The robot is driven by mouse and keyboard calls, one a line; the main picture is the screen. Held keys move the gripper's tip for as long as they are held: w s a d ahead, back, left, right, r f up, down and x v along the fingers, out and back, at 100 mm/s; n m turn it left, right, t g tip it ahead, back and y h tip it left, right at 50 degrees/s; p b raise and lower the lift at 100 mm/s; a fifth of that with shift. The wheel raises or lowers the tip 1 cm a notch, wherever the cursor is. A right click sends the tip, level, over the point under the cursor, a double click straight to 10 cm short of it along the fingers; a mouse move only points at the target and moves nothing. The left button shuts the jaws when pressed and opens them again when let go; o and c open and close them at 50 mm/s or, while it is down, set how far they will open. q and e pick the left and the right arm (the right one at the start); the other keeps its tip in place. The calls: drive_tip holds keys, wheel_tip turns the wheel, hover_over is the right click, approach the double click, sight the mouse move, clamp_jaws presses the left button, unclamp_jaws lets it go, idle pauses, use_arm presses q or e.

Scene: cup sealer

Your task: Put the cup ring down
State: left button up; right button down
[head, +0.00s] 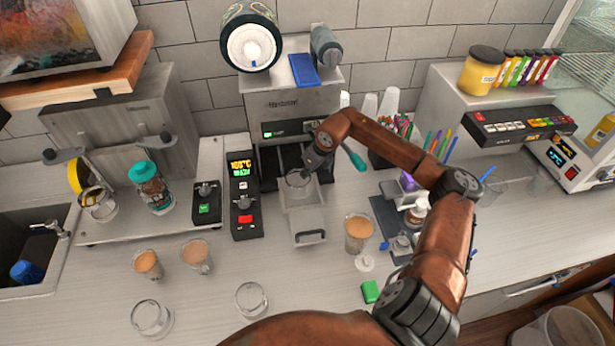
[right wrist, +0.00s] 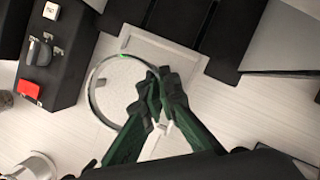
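The cup ring (right wrist: 92,88) is a thin, clear-grey hoop in the right wrist view. In the head view the cup ring (head: 298,180) shows small below my right gripper (head: 311,163). In the right wrist view the fingertips of my right gripper (right wrist: 154,82) are closed together on the ring's right rim. The ring overlaps the pale sliding tray (head: 308,222) of the cup sealer (head: 290,105); I cannot tell whether it touches the tray. The tray (right wrist: 172,50) is drawn out towards me. My left gripper is not in view.
A black control box (head: 244,205) stands close left of the tray. A filled cup (head: 358,232) stands to its right. Two filled cups (head: 147,264) (head: 196,256) and empty glass cups (head: 250,299) stand at front left. A green block (head: 370,291) lies at front right.

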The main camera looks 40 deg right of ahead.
sight(307, 179)
drive_tip(key=shift+w+d+f, duration=0.25)
drive_tip(key=shift+d+f, duration=0.05)
drive_tip(key=shift+f, duration=0.1)
drive_tip(key=shift+w+d+f, duration=0.1)
drive_tip(key=shift+d+f, duration=0.1)
drive_tip(key=shift+f, duration=0.15)
wheel_tip(307, 179, down, 2)
drive_tip(key=shift+f+p, duration=0.1)
drive_tip(key=shift+p, duration=0.6)
drive_tip(key=shift+d+f, duration=0.1)
drive_tip(key=shift+f, duration=0.65)
drive_tip(key=c, duration=2.5)
unclamp_jaws()
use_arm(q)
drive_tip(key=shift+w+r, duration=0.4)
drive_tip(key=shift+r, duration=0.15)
use_arm(e)
drive_tip(key=o, duration=0.3)
drive_tip(key=shift+o, duration=0.2)
